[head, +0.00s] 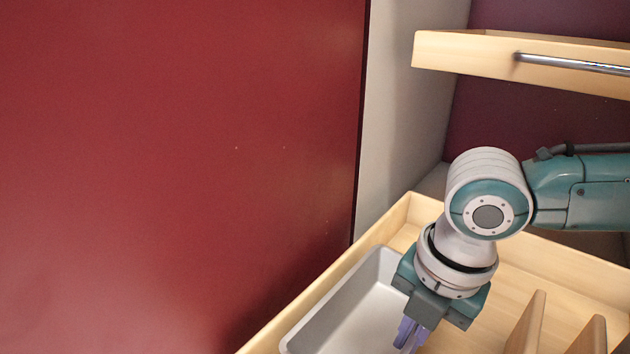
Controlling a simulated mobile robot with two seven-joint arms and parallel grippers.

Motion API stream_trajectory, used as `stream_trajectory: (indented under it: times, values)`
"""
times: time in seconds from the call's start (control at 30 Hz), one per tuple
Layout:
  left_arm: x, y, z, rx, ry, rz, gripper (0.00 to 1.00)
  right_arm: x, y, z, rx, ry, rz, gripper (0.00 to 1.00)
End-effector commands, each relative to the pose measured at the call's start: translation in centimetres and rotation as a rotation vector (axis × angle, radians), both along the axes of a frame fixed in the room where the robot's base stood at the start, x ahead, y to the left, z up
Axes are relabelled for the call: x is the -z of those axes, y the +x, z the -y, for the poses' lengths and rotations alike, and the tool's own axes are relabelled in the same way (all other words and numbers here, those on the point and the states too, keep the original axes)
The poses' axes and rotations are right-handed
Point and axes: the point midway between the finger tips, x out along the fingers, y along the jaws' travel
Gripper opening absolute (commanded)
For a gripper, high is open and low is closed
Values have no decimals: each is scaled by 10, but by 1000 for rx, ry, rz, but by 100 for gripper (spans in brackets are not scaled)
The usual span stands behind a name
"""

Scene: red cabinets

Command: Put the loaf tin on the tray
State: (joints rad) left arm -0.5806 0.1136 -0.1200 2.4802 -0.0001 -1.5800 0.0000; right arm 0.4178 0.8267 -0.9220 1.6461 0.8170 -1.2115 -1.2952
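The grey loaf tin (345,312) lies in a pale wooden pull-out drawer (408,222) with dividers, along its left side. The tin's lower part is cut off by the picture edge. My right gripper (408,338) points down at the tin's right side, its purple fingers close to that wall. The fingers look near each other, but whether they grip the wall is hidden. The tin looks empty where its inside shows. I cannot make out a separate tray in this view. My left gripper is not in view.
A large red cabinet panel (180,170) fills the left side. A wooden pull-out (470,55) with a metal rail (575,64) is at the upper right, above my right arm. Upright wooden dividers (527,325) stand to the right of the gripper.

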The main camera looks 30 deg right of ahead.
Motion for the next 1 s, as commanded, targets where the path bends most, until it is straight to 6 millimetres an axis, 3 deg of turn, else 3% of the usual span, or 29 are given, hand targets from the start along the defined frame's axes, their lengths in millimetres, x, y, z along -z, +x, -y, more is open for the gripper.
stream_trajectory:
  times: [0.97,1.0]
  values:
    - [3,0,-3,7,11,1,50,7,0,0,0,0,0,0]
    - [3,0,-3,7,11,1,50,7,0,0,0,0,0,7]
